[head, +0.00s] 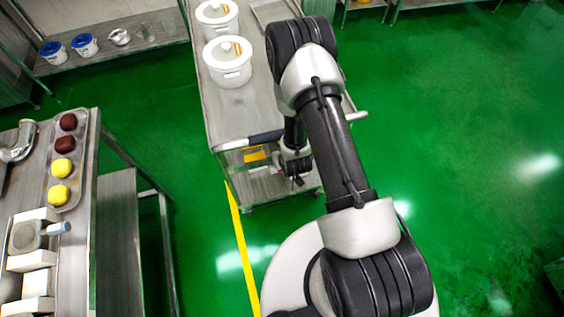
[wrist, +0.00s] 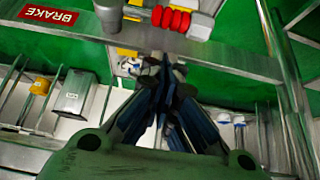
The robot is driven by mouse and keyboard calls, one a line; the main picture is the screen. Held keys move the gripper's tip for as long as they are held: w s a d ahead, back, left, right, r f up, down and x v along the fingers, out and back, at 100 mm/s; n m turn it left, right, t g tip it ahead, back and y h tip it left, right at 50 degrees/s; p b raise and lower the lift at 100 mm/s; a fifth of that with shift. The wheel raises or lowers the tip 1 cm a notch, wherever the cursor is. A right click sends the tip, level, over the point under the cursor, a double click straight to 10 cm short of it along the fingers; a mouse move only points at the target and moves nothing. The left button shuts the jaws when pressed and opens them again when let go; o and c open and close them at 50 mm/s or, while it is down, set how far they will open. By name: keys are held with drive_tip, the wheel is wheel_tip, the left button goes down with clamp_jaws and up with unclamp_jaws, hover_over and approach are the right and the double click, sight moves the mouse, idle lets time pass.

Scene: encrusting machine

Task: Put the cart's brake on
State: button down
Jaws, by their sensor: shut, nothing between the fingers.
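The steel cart (head: 215,122) stands in the middle of the head view, with a dark push handle (head: 265,137) at its near end. My gripper (head: 298,180) is at that near end, below the handle. In the wrist view, a red BRAKE label (wrist: 48,15) is at the top left. A red ribbed grip (wrist: 171,18) on a metal bar sits to its right. My gripper's fingers (wrist: 165,65) are shut, empty, and appear just below the red grip in the picture. I cannot tell whether they touch it.
Two white lidded buckets (head: 228,62) stand on the cart. A steel table (head: 88,165) with a tray of red and yellow pieces (head: 66,160) is at left. A yellow floor line (head: 241,245) runs near the cart. Green floor at right is clear.

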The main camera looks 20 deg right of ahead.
drive_tip(key=shift+s+f+b, duration=0.15)
drive_tip(key=shift+s+f, duration=0.05)
drive_tip(key=shift+f, duration=0.5)
drive_tip(key=shift+s+f+b, duration=0.15)
drive_tip(key=shift+s+f, duration=0.05)
drive_tip(key=shift+f, duration=0.5)
